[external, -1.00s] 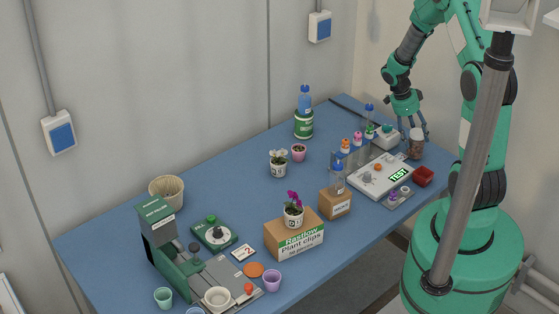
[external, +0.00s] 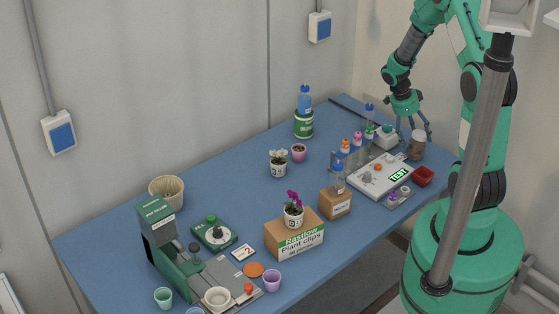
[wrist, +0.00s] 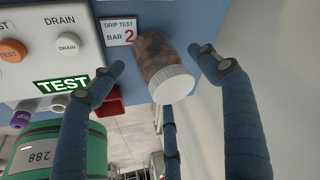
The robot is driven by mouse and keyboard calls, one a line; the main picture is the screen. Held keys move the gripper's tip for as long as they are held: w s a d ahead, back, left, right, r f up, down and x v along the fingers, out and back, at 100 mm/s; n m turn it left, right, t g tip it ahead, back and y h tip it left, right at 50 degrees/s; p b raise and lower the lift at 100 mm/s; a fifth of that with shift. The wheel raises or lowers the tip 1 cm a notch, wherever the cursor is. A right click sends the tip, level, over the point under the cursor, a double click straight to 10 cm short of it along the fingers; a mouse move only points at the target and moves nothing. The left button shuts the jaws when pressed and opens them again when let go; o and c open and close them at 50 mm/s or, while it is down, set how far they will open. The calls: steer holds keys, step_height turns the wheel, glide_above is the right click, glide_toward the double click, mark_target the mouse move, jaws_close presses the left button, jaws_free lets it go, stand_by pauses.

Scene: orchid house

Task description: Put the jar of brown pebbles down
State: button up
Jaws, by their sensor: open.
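The jar of brown pebbles (external: 417,148) is at the right end of the blue table, beside the white test panel. In the wrist view the jar (wrist: 158,55) shows brown pebbles through its clear side and a white lid (wrist: 173,86) towards the camera. It appears to rest on the table. My gripper (external: 415,131) is just above and around the jar. In the wrist view my gripper (wrist: 162,68) is open. Its left finger is clear of the jar; the right fingertip is very close, and I cannot tell if it touches.
The white panel with the green TEST sign (external: 398,175) is close by, with a red bin (external: 423,176) in front. A rack of bottles (external: 352,157) stands left. The table edge is near.

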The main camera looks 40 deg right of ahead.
steer(key=p+v, duration=0.1)
steer(key=v, duration=1.1)
steer(key=shift+r, duration=0.1)
steer(key=s+a+r+n+t, duration=0.35)
steer(key=a+r+n, duration=0.85)
steer(key=a+r, duration=0.6)
steer(key=s+a+r+n+t+y, duration=0.3)
steer(key=s+a+r+n+t, duration=0.2)
steer(key=s+a+r+n, duration=0.5)
steer(key=s+a+n, duration=0.3)
steer(key=a+n, duration=0.1)
steer(key=n, duration=0.1)
steer(key=shift+s+r, duration=0.25)
steer(key=shift+r, duration=0.1)
